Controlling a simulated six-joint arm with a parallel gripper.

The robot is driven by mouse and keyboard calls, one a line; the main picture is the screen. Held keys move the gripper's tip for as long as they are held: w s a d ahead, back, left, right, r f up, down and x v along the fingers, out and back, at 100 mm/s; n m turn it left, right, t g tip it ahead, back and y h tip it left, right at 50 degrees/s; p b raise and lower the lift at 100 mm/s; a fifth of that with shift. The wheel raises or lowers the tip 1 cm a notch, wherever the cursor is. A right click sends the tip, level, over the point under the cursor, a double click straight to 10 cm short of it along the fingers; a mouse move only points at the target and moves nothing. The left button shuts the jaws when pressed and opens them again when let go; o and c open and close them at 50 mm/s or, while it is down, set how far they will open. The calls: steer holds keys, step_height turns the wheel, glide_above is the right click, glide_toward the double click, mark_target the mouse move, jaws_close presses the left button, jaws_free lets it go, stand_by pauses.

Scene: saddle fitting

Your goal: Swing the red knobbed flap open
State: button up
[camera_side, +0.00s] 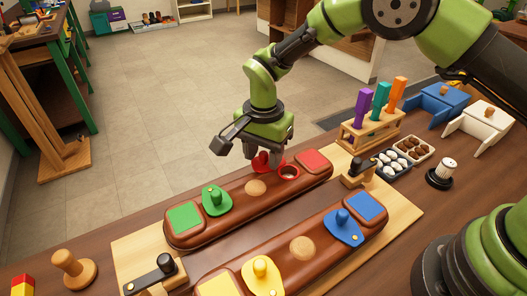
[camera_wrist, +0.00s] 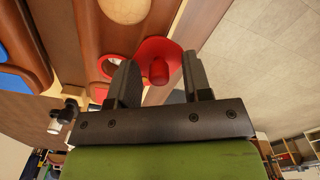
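The red flap (camera_side: 262,162) is at the far end of the back brown saddle bar (camera_side: 240,205), under my gripper (camera_side: 264,150). A red-rimmed round opening (camera_side: 289,171) shows uncovered beside it, with a red square patch (camera_side: 313,161) further right. In the wrist view, the flap (camera_wrist: 158,47) lies to the side of the opening (camera_wrist: 109,66), partly over the bar's edge. Its red knob (camera_wrist: 158,72) sits between my two fingers (camera_wrist: 159,72), with visible gaps on both sides. The fingers are open and hold nothing. The side view largely hides the knob.
A green knobbed flap (camera_side: 216,200) is on the same bar; blue (camera_side: 343,228) and yellow (camera_side: 262,277) ones are on the front bar. Wooden clamps (camera_side: 358,172) stand nearby. A rack of colored handles (camera_side: 371,130) and trays (camera_side: 393,165) stand at right.

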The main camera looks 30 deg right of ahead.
step_height(320, 180, up, 10)
steer(key=shift+f, duration=0.1)
stand_by(0.4)
step_height(320, 180, up, 7)
steer(key=n+t, duration=0.1)
glide_above(264, 153)
steer(key=s+d, duration=0.2)
steer(key=d, duration=0.1)
steer(key=s+d+r+n+t+y, duration=0.2)
steer(key=s+d+r+n, duration=0.15)
steer(key=s+r, duration=0.35)
steer(key=s+d+n+t, duration=0.2)
steer(key=s, duration=0.5)
steer(key=s+d+n+t, duration=0.1)
steer(key=s+d+t, duration=0.1)
steer(key=s, duration=0.5)
steer(key=shift+s+d+r+n, duration=0.15)
steer(key=shift+d+r+n, duration=0.2)
steer(key=shift+d, duration=0.35)
